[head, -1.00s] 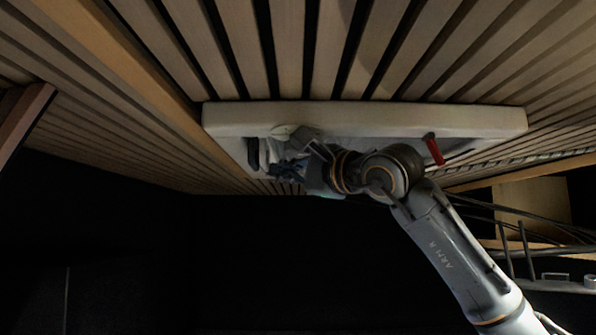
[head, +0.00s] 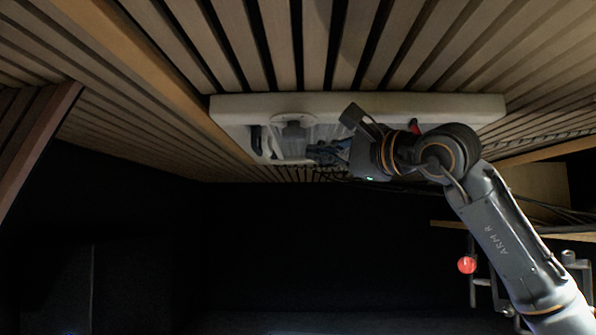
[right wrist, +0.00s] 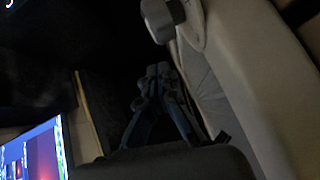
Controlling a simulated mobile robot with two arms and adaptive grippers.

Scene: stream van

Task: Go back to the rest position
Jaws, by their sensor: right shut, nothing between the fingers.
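My right gripper (head: 318,153) is in front of a long pale panel (head: 355,104) on the slatted wood. In the right wrist view its fingertips (right wrist: 158,72) are together with nothing between them. A grey knob-like part (head: 293,124) sits on the panel, left of the gripper. The grey part also shows in the right wrist view (right wrist: 160,18), just past the fingertips and apart from them. My right arm comes in from the lower right. My left gripper is not in view.
A red part (head: 414,126) on the panel is mostly hidden behind my right arm. A red ball (head: 467,265) and metal rails stand at lower right. A lit screen (right wrist: 35,158) shows in the right wrist view. The area below the panel is dark.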

